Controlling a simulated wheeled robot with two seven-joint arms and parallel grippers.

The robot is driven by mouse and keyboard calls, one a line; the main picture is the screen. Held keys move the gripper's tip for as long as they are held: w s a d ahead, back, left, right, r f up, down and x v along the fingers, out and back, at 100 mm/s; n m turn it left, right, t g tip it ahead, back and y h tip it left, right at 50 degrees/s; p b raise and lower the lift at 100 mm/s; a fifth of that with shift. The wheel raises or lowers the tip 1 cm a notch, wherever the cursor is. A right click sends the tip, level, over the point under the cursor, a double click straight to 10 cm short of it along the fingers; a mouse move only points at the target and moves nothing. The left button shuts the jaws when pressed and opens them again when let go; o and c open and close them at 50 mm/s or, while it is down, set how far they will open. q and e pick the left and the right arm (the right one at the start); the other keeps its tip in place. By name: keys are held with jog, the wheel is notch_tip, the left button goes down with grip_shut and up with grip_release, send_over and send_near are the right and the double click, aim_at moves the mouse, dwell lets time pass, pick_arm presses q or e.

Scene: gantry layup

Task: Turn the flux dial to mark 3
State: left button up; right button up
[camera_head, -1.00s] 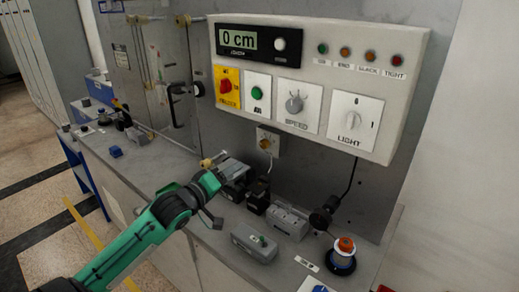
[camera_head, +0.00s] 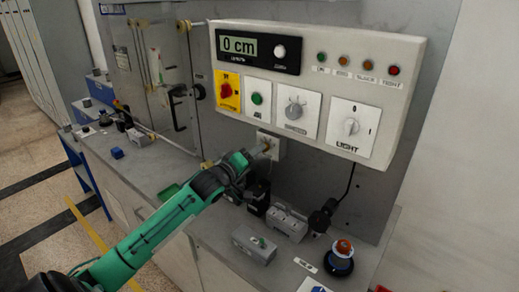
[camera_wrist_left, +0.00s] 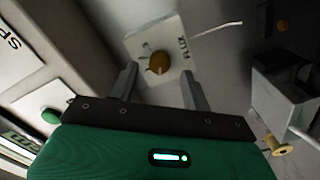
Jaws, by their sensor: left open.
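The flux dial is an orange-brown round knob (camera_wrist_left: 158,63) on a pale square plate (camera_wrist_left: 172,48) marked FLUX, seen in the left wrist view. In the head view the plate (camera_head: 276,146) sits on the grey wall below the control box, its knob largely hidden by my gripper. My left gripper (camera_wrist_left: 160,82) is open and empty. Its two fingers point at the plate, one on each side of the knob's line, with the knob a little beyond the tips. It also shows in the head view (camera_head: 262,153). My right gripper is in neither view.
The control box (camera_head: 408,60) with switches and a display overhangs the plate. Grey boxes (camera_head: 287,222) and an orange-topped device (camera_head: 341,252) stand on the bench below. A grey block with a yellow knob (camera_wrist_left: 280,148) is near the gripper's right in the wrist view.

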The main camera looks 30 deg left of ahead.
pick_arm(q)
jog(key=shift+w+d, duration=0.15)
jog(key=shift+w, duration=1.25)
jog(key=c, duration=1)
